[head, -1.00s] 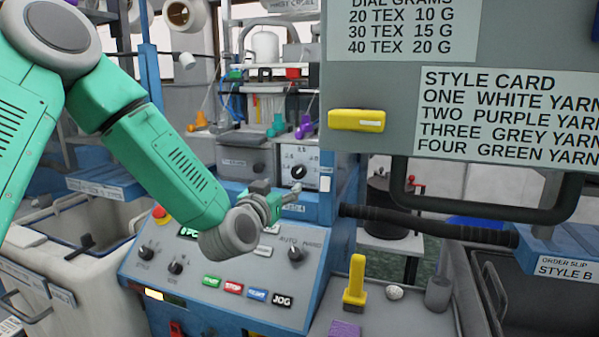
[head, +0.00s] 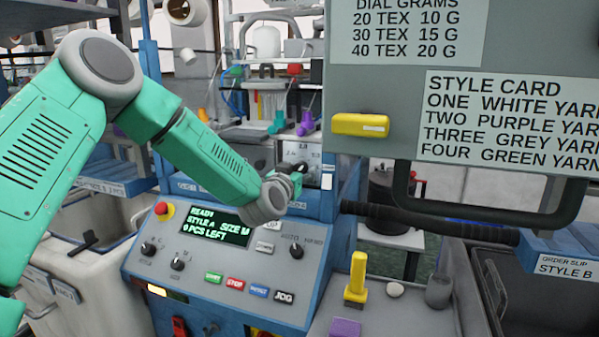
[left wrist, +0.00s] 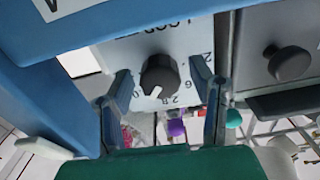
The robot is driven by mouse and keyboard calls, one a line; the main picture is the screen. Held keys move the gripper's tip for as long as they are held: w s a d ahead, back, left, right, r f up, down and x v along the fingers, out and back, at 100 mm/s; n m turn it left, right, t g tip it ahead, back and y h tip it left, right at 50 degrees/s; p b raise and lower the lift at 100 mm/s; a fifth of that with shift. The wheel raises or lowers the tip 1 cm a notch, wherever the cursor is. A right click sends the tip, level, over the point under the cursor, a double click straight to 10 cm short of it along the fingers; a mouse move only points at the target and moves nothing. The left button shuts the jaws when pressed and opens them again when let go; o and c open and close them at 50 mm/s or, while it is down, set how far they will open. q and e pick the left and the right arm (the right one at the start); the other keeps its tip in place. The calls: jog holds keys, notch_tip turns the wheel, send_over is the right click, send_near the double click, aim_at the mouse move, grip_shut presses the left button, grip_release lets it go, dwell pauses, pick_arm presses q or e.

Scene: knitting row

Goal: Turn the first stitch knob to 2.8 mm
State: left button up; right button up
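The stitch knob (left wrist: 159,75) is black and round with a white mark, on a pale dial plate (left wrist: 118,58) in the left wrist view. The mark points to the lower side of the dial there, near printed figures that I cannot read surely. My left gripper (left wrist: 165,88) is open, with one finger on each side of the knob and a gap to each. In the head view the dial plate (head: 302,152) shows above the left gripper (head: 294,184), which hides the knob. My right gripper is not in view.
A control panel (head: 215,270) with a lit screen (head: 216,226), buttons and other knobs lies below. A dark round knob (left wrist: 287,62) on a grey box is beside the dial. A large grey board (head: 400,95) with a yellow handle (head: 360,125) stands to the right.

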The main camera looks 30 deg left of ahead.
pick_arm(q)
jog(key=c, duration=0.8)
jog(key=shift+n, duration=0.3)
jog(key=n+b, duration=0.2)
jog(key=n, duration=0.1)
jog(key=shift+a+f, duration=0.1)
jog(key=shift+n+b, duration=1.15)
jog(key=shift+n, duration=0.95)
jog(key=o, duration=1.1)
jog(key=shift+a, duration=0.1)
